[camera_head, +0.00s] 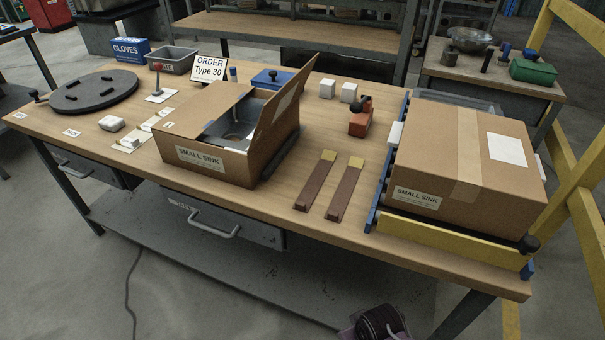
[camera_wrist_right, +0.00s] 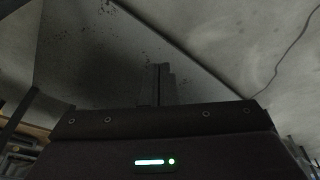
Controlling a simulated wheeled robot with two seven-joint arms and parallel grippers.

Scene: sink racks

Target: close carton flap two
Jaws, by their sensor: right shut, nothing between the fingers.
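The open carton (camera_head: 220,166), labelled SMALL SINK, stands at the middle of the table. Its left flap (camera_head: 203,104) lies inward, nearly flat, over the left part of the opening. Its right flap (camera_head: 285,98) stands up, tilted outward to the right. A metal sink (camera_head: 240,122) shows inside between the flaps. My right gripper (camera_wrist_right: 163,84) shows in the right wrist view, shut and empty, over the grey floor and away from the carton. My left gripper is out of view.
A closed SMALL SINK carton (camera_head: 465,160) sits in a blue and yellow rack (camera_head: 450,245) at right. Two brown strips (camera_head: 330,185) lie between the cartons. An orange tape tool (camera_head: 360,118), a dark turntable (camera_head: 95,90) and an order sign (camera_head: 209,69) stand around.

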